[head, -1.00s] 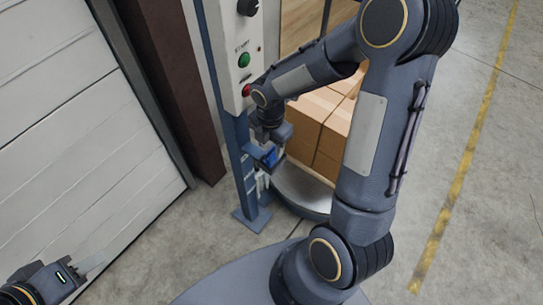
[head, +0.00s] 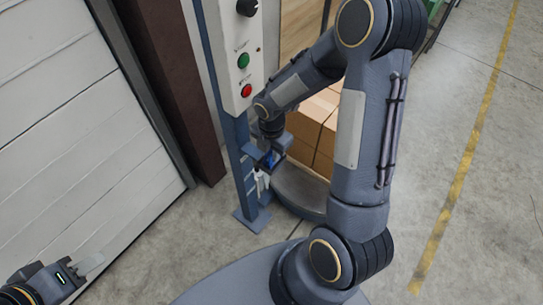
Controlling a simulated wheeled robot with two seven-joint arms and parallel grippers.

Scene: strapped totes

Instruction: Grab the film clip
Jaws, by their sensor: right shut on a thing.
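The film clip (head: 269,160) shows as a small blue piece between the fingers of my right gripper (head: 268,165). My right gripper is shut on it, beside the blue post and below the control box. The fingers and the post hide part of the clip. My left gripper (head: 88,265) is at the lower left corner, far from the clip, in front of the pale door. Its pale fingers show only partly, and I cannot tell how far apart they are.
A control box (head: 240,60) with a black knob, a green button (head: 243,60) and a red button (head: 246,91) is on the blue post (head: 241,160). Strapped cartons (head: 309,137) stand on a round grey base (head: 303,190). Bare floor lies right.

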